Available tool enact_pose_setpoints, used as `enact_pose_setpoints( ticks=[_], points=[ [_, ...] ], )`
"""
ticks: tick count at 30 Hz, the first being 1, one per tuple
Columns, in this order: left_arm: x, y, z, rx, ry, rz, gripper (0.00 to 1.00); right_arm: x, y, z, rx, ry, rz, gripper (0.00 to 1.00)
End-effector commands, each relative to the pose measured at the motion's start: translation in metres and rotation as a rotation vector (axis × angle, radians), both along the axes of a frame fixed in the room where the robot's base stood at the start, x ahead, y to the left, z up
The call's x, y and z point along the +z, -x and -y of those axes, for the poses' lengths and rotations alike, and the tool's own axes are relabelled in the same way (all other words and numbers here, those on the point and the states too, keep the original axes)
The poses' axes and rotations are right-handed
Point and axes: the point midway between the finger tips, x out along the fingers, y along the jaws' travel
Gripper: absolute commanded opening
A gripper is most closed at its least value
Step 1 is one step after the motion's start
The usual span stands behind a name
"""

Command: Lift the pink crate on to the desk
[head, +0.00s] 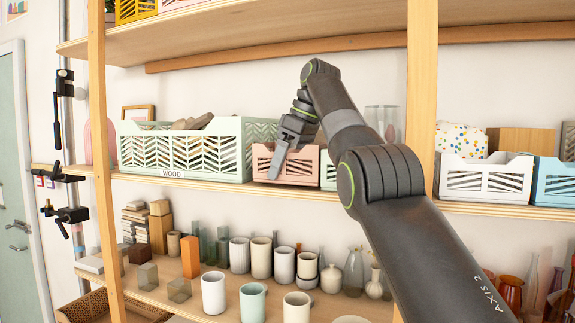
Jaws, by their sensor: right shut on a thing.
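The pink crate (302,168) is small, with slatted sides. It stands on the middle shelf, to the right of the large mint crate. My right arm reaches in from the lower right, and my right gripper (277,172) points down at the front of the pink crate. The gripper is shut on the crate's front wall near its left end. The arm and gripper hide part of the crate. My left gripper is not in view. No desk shows in this view.
The mint crate (183,150) labelled WOOD stands close on the left. Another mint crate (328,172) shows close on the right, partly behind my arm. A wooden upright (421,90) rises right of my arm. Several cups and vases stand on the shelf below; a white crate (487,178) stands farther right.

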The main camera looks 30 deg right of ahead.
Motion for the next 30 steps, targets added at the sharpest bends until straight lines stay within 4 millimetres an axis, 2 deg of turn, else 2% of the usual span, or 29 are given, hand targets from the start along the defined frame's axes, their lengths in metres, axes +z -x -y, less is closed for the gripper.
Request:
enact_pose_setpoints(
  ticks=[1, 18, 23, 30],
  points=[
    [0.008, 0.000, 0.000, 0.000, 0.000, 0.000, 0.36, 0.009, 0.000, 0.000, 0.000, 0.000, 0.001, 0.72],
    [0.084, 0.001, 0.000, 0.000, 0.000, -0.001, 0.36, 0.084, 0.000, 0.000, 0.001, 0.000, 0.000, 0.72],
    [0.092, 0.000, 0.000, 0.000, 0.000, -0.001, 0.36, 0.092, 0.000, 0.000, 0.001, 0.000, 0.000, 0.72],
    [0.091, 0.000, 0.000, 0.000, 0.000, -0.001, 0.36, 0.092, 0.000, 0.000, 0.001, 0.000, 0.000, 0.72]
  ],
)
